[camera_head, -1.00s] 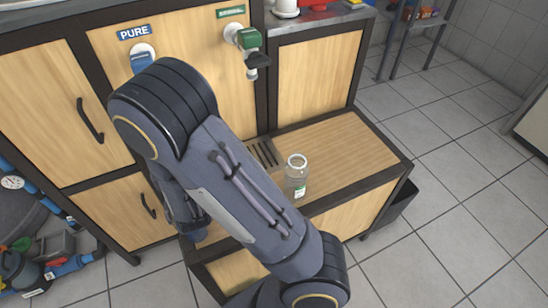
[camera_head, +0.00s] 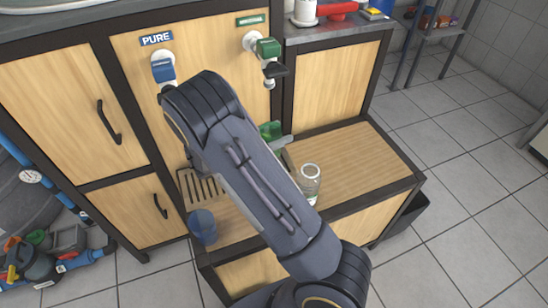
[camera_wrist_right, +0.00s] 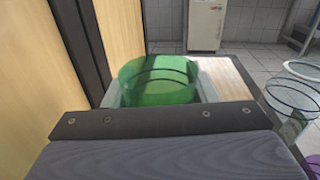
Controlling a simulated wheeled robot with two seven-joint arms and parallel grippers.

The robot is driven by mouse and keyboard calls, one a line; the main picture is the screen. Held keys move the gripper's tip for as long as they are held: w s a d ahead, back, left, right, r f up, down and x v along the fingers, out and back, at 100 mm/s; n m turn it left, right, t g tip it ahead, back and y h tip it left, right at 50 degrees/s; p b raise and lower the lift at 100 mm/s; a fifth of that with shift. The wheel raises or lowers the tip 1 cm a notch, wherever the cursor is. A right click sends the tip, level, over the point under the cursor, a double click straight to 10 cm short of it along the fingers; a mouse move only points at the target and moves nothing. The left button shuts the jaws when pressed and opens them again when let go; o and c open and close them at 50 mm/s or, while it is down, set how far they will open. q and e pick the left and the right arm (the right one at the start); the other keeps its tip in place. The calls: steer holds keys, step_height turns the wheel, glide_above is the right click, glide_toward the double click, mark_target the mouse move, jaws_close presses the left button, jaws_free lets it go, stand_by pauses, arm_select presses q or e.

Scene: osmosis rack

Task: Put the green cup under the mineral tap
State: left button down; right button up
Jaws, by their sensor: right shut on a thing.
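The green cup (camera_head: 270,131) shows partly past my right arm in the head view. It appears below the green mineral tap (camera_head: 268,50) in the picture. My right gripper (camera_head: 277,140) is shut on the cup, with pale fingers on both sides of it. The wrist view shows the see-through green cup (camera_wrist_right: 160,82) upright between the fingers. The cup's base is hidden, so I cannot tell whether it touches the shelf. My left gripper is not in view.
A blue cup (camera_head: 202,227) stands near the shelf's left end, by a slotted drain (camera_head: 196,184) below the blue pure tap (camera_head: 163,70). The wooden shelf (camera_head: 362,150) is clear further right.

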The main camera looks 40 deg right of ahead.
steer(key=shift+f+b, duration=0.85)
steer(key=shift+f, duration=2.5)
steer(key=shift+f, duration=0.1)
steer(key=shift+f, duration=0.1)
steer(key=o, duration=0.9)
steer(key=shift+o, duration=0.2)
steer(key=shift+r, duration=0.2)
steer(key=shift+w+a, duration=0.15)
steer(key=shift+a, duration=0.2)
steer(key=a, duration=0.3)
steer(key=w+a+p, duration=0.1)
steer(key=a, duration=0.3)
steer(key=w+a, duration=0.1)
steer(key=a, duration=0.3)
steer(key=shift+a+p, duration=0.1)
steer(key=shift+p, duration=0.25)
